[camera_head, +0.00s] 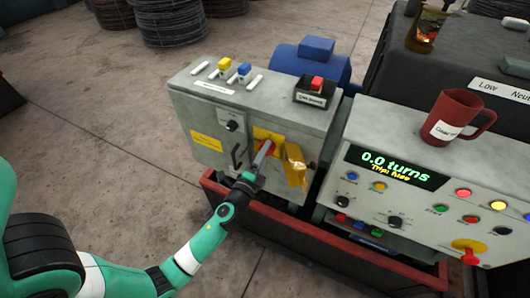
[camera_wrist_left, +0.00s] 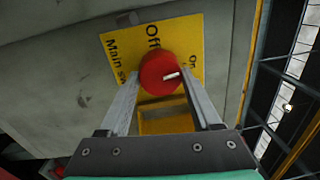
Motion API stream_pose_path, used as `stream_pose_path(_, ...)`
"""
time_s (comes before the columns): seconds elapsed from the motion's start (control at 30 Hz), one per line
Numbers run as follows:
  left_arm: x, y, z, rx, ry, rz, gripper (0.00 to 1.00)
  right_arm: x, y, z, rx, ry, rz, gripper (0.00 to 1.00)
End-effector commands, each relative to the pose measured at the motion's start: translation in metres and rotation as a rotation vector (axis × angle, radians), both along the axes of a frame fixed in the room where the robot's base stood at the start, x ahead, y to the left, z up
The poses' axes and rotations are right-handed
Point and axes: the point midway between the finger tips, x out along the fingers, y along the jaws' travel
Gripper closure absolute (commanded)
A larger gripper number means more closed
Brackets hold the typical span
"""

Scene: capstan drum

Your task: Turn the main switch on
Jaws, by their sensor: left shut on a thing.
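The main switch is a red round knob (camera_wrist_left: 160,73) with a white mark, on a yellow plate (camera_wrist_left: 119,58) lettered "Main sw…", "Off" and "On". In the wrist view "Off" is above the knob and "On" to its upper right. The white mark lies on the knob's right side, pointing right and slightly up, roughly toward "On". My left gripper (camera_head: 264,152) is shut on the knob, a finger on each side. In the head view the gripper mostly hides the knob; the grey cabinet (camera_head: 207,115) carries the plate. My right gripper is not in view.
A gold-coloured piece (camera_head: 294,166) hangs just right of my left gripper. A black handle (camera_head: 237,156) is to its left. A control panel (camera_head: 345,190) reading "0.0 turns" stands right, with a red mug (camera_head: 458,117) on top. A red trough (camera_head: 290,255) runs below. Open floor lies left.

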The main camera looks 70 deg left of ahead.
Motion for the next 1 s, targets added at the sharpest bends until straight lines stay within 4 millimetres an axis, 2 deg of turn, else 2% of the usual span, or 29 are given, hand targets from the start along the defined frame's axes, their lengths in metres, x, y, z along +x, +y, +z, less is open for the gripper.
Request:
stream_pose_path(0.3, 0.0, 0.0001, 0.0007, 0.084, 0.069, -0.001, 0.91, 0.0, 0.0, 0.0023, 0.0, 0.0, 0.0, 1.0)
stream_pose_path(0.77, 0.0, 0.0001, 0.0005, 0.097, 0.079, -0.001, 0.91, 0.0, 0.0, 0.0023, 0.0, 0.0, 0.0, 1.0)
stream_pose_path(0.8, 0.0, 0.0001, 0.0005, 0.097, 0.079, -0.001, 0.33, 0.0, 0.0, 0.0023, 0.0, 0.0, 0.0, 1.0)
stream_pose_path(0.97, -0.0001, 0.0001, 0.0002, 0.096, 0.079, -0.001, 0.05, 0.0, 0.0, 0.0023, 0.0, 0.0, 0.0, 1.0)
stream_pose_path(1.0, -0.0001, 0.0001, 0.0002, 0.095, 0.079, -0.001, 0.05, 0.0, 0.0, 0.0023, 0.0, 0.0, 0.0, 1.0)
